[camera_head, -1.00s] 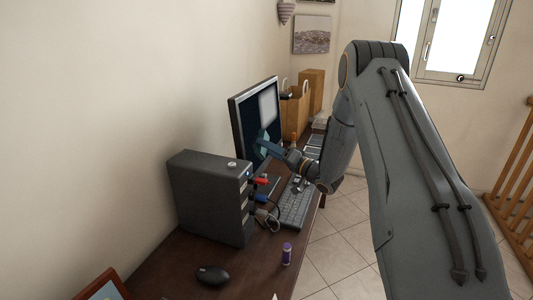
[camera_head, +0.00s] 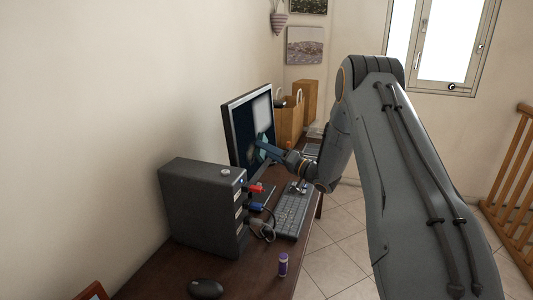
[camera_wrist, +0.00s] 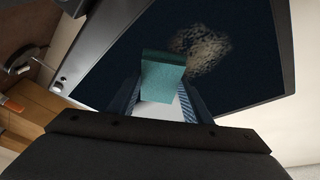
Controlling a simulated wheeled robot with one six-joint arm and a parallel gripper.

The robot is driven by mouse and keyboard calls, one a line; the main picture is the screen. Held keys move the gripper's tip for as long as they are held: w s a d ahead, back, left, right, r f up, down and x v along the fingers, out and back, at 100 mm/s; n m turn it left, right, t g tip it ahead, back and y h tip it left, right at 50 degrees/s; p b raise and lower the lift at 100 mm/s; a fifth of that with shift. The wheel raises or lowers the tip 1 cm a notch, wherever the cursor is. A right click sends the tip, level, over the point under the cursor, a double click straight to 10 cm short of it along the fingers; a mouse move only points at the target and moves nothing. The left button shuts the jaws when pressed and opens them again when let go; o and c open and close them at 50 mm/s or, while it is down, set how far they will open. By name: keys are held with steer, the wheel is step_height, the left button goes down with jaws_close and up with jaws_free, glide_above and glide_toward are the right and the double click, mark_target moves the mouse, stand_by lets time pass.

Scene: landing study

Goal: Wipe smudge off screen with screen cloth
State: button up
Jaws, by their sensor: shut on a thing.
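The screen (camera_head: 238,122) is a dark monitor standing on the desk beside the wall; it fills much of the wrist view (camera_wrist: 120,70). A mottled beige smudge (camera_wrist: 203,45) shows on it in the wrist view. My gripper (camera_head: 268,150) is in front of the screen. In the wrist view my gripper (camera_wrist: 163,100) is shut on the teal screen cloth (camera_wrist: 162,76), which sticks out past the fingertips. The cloth lies just beside the smudge and overlaps its near edge in the picture. I cannot tell whether the cloth touches the screen.
A dark computer tower (camera_head: 203,205) stands left of my arm. A keyboard (camera_head: 294,210) lies in front of the screen. A purple bottle (camera_head: 283,264) and a mouse (camera_head: 206,288) are near the front. Paper bags (camera_head: 291,115) stand behind. Tiled floor is free to the right.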

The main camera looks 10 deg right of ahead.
mark_target(260, 152)
steer(key=shift+s+a+r+p, duration=0.1)
steer(key=shift+s+a+p, duration=0.6)
steer(key=shift+s, duration=0.3)
steer(key=shift+s+a+f+p, duration=0.1)
steer(key=shift+s+a+p, duration=0.55)
steer(key=shift+s, duration=0.4)
steer(key=shift+s+a+r+p, duration=0.1)
steer(key=shift+s+a+p, duration=0.55)
steer(key=shift+s, duration=0.35)
steer(key=shift+s+a+p, duration=0.4)
steer(key=shift+s+a, duration=0.15)
steer(key=shift+s, duration=0.15)
steer(key=shift+s+a+p, duration=0.4)
steer(key=shift+s+a, duration=0.1)
steer(key=shift+s, duration=0.2)
steer(key=w+d+b, duration=0.5)
steer(key=w+d, duration=0.1)
steer(key=w, duration=0.3)
steer(key=shift+b, duration=0.35)
steer(key=shift+s+a, duration=0.1)
steer(key=shift+s, duration=0.05)
